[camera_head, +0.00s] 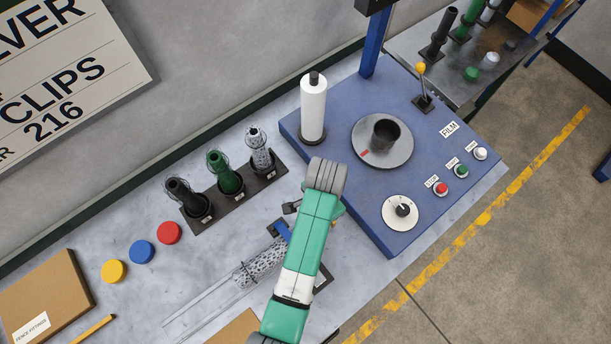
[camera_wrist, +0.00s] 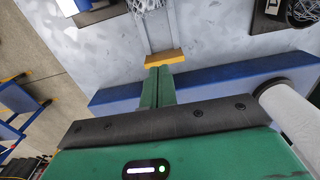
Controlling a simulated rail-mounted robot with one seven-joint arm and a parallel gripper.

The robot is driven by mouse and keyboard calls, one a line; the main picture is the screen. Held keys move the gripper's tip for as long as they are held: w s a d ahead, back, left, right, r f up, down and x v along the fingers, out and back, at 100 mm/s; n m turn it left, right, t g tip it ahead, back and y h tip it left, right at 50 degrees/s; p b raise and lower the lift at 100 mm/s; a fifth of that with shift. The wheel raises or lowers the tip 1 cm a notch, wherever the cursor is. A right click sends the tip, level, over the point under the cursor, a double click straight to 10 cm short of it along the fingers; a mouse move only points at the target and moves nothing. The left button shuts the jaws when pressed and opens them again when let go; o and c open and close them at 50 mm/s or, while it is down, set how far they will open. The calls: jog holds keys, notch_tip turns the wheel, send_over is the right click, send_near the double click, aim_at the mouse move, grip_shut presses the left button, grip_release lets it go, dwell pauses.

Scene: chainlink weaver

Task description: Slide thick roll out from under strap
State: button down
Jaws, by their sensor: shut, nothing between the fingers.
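A grey wire-mesh roll (camera_head: 262,262) lies on its side on the bench, left of my arm in the head view. A dark band crosses it, and a blue piece (camera_head: 281,230) stands at its upper end; I cannot tell which one is the strap. My arm hides the roll's right side. My gripper (camera_head: 337,218) is shut and empty, beside the blue machine's near edge and apart from the roll. In the wrist view its green fingers (camera_wrist: 158,85) meet before a yellow-orange block.
The blue machine (camera_head: 350,190) carries a white film roll (camera_head: 313,108), turntable (camera_head: 383,140) and buttons. A dark rack (camera_head: 232,205) holds several mesh rolls. Several coloured discs and a cardboard box (camera_head: 45,295) are at left. Two thin rails (camera_head: 200,312) run from the roll toward lower left.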

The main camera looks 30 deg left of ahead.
notch_tip(320, 180, down, 9)
jog(key=shift+f+b, duration=0.1)
jog(key=shift+b, duration=0.3)
jog(key=s, duration=0.1)
jog(key=s+a+p, duration=0.1)
jog(key=shift+s, duration=0.3)
jog(key=shift+s+a+p, duration=0.2)
jog(key=shift+s+p, duration=0.2)
jog(key=shift+s, duration=0.25)
